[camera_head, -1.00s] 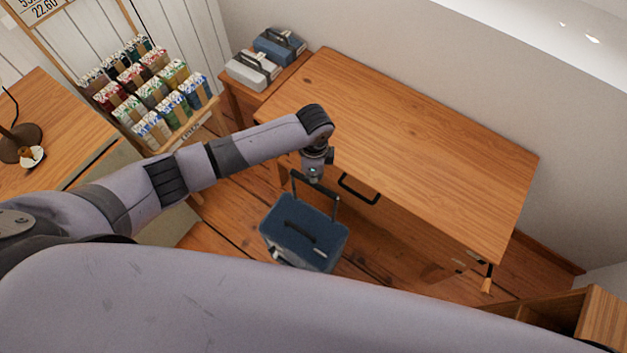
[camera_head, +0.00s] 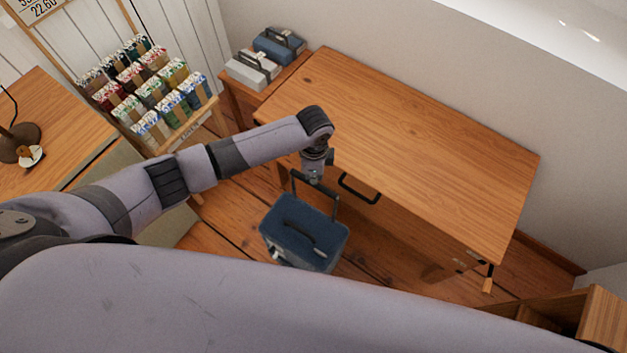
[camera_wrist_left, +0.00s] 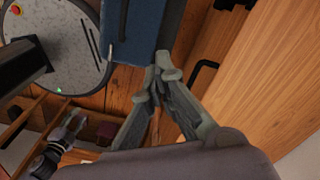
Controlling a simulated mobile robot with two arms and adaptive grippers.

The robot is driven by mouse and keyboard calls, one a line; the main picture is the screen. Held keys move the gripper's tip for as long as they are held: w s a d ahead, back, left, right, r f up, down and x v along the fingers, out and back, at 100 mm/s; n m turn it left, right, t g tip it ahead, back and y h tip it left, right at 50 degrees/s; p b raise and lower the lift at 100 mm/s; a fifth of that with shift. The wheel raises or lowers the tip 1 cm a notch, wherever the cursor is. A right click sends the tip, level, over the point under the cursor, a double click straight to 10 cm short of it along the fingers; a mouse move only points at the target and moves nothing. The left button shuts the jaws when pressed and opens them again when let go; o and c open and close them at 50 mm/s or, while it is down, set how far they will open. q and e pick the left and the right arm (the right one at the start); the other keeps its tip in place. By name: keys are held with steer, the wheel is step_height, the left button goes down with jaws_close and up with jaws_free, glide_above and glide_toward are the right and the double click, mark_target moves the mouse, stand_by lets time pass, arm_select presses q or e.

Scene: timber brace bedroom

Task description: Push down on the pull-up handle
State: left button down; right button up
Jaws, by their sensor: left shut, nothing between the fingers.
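A blue wheeled case (camera_head: 303,232) stands on the floor beside the desk. Its dark pull-up handle (camera_head: 335,206) is raised above the lid on two posts. My left gripper (camera_head: 314,180) is shut and empty, pointing down at the handle's crossbar. My own wrist partly hides the bar, and I cannot tell whether the fingers touch it. In the left wrist view the closed fingertips (camera_wrist_left: 163,74) are at the edge of the blue case (camera_wrist_left: 143,30). My right gripper seems to show small at the lower left of that view, its fingers unclear.
The wooden desk (camera_head: 420,150) with a black drawer handle (camera_head: 358,190) is close on the right of the case. Grey and blue boxes (camera_head: 252,70) sit on a low stand at the back. A rack of packets (camera_head: 150,90) stands at left. Floor shows around the case.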

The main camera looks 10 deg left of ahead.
arm_select(q)
steer(key=shift+f+b, duration=0.3)
steer(key=shift+f, duration=0.35)
steer(key=shift+r, duration=0.15)
stand_by(0.6)
step_height(320, 180, up, 8)
steer(key=p, duration=0.8)
stand_by(0.3)
